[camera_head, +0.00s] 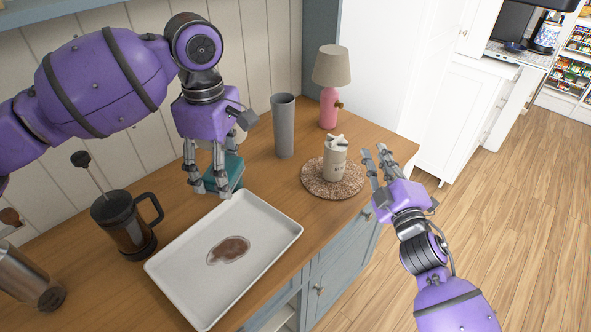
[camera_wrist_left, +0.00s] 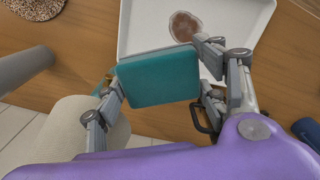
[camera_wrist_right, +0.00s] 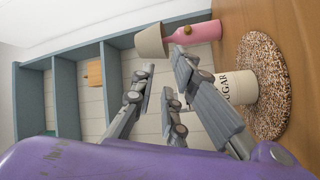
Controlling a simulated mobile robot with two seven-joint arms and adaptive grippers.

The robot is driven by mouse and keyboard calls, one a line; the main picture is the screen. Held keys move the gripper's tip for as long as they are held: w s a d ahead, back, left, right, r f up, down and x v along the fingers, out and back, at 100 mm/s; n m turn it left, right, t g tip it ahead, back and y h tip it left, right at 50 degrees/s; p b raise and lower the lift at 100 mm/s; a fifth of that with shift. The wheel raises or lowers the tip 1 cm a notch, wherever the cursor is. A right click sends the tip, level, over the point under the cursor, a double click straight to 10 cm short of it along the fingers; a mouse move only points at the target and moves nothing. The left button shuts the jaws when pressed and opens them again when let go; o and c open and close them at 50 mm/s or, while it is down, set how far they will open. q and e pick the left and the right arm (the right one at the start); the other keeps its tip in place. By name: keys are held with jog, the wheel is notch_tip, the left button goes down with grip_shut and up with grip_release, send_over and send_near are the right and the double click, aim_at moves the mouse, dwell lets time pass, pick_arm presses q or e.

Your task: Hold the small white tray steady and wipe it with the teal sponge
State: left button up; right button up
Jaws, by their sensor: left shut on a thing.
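The small white tray (camera_head: 180,268) lies flat on the wooden counter with a brown wet stain (camera_head: 228,250) near its middle. My left gripper (camera_head: 209,190) is shut on the teal sponge (camera_head: 236,173) by the tray's far edge. The left wrist view shows the sponge (camera_wrist_left: 158,78) between the fingers, with the tray (camera_wrist_left: 145,25) and stain (camera_wrist_left: 184,26) beyond it. I cannot tell whether the sponge touches the counter. My right gripper (camera_head: 374,153) is open and empty at the counter's front edge, right of the tray and apart from it.
A French press (camera_head: 125,222) and a steel vessel (camera_head: 28,278) stand left of the tray. A grey tumbler (camera_head: 284,125), a pink lamp (camera_head: 329,105) and a sugar canister (camera_head: 335,160) on a round speckled mat (camera_head: 318,185) stand to the right. Bare counter lies between tray and mat.

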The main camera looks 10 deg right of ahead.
jog(key=w+a+r+n+t+y, duration=0.1)
jog(key=w+a+r+n+y, duration=0.2)
jog(key=r, duration=0.5)
jog(key=w+a+r+n+t+y, duration=0.15)
jog(key=r+n, duration=0.25)
jog(key=r, duration=0.4)
jog(key=w+a+r+n+t+y, duration=0.1)
jog(key=w+a+r+n+y, duration=0.2)
jog(key=r, duration=0.5)
jog(key=s+a+r+n+g+y, duration=0.25)
jog(key=a+n+g+y, duration=0.2)
jog(key=a+n, duration=0.25)
jog(key=s+a+r+n+g+y, duration=0.1)
jog(key=a+r+n+g+y, duration=0.2)
jog(key=a+n+g, duration=0.35)
jog(key=s+a+r+n+g+y, duration=0.1)
jog(key=a+r+n+g+y, duration=0.1)
jog(key=a+n+g+y, duration=0.45)
jog(key=n+g+h, duration=0.2)
jog(key=g+h, duration=0.6)
jog(key=h, duration=1.2)
send_near(287, 217)
jog(key=x, duration=0.9)
